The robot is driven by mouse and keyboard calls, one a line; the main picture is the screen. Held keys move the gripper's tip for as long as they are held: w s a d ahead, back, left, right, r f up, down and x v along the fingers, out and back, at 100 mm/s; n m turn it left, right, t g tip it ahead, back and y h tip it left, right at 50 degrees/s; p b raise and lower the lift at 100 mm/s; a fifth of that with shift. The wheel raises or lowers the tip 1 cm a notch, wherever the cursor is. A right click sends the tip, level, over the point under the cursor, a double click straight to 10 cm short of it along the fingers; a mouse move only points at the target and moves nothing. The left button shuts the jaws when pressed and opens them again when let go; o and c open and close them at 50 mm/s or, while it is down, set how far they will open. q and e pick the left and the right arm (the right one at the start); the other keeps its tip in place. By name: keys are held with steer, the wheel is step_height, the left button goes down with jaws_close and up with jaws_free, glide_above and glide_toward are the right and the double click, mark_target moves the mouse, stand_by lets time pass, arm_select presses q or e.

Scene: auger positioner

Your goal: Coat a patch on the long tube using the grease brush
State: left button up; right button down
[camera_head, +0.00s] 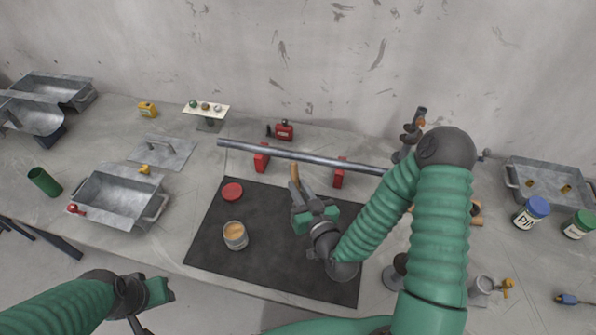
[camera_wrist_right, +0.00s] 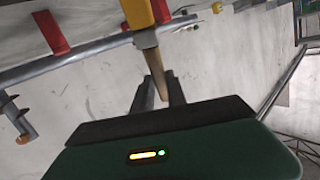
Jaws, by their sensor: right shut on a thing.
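The long metal tube (camera_head: 300,157) lies across two red supports (camera_head: 261,158) behind the dark mat; it also shows in the wrist view (camera_wrist_right: 88,50). My right gripper (camera_head: 297,200) is shut on the grease brush (camera_head: 295,173), just in front of the tube. In the wrist view the brush's wooden handle (camera_wrist_right: 166,84) sits between the fingers, and its metal band and yellow bristle end (camera_wrist_right: 137,12) overlap the tube's line. I cannot tell whether the bristles touch it. An open tin of tan grease (camera_head: 235,231) stands on the mat. My left gripper (camera_head: 157,290) is at the lower left; its jaws are unclear.
A red lid (camera_head: 232,191) lies on the dark mat (camera_head: 210,248). A metal tray (camera_head: 98,207) and green cup (camera_head: 44,181) stand left. A small red object (camera_head: 284,131) is behind the tube. Blue- and green-lidded jars (camera_head: 531,212) and another tray (camera_head: 516,181) stand right.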

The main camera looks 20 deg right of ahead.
steer(key=w+d+r+m+t+p, duration=0.1)
steer(key=w+d+r+p, duration=0.2)
steer(key=w+r, duration=0.3)
steer(key=w+d+r+t+h+p, duration=0.1)
steer(key=w+d+r+p, duration=0.15)
steer(key=w, duration=0.45)
steer(key=w+d+r+m+t+p, duration=0.1)
steer(key=w+d+r+p, duration=0.15)
steer(key=w+r, duration=0.35)
step_height(320, 180, down, 6)
steer(key=w+b, duration=0.1)
steer(key=b, duration=0.2)
steer(key=shift+w+d, duration=0.2)
steer(key=shift+w, duration=0.05)
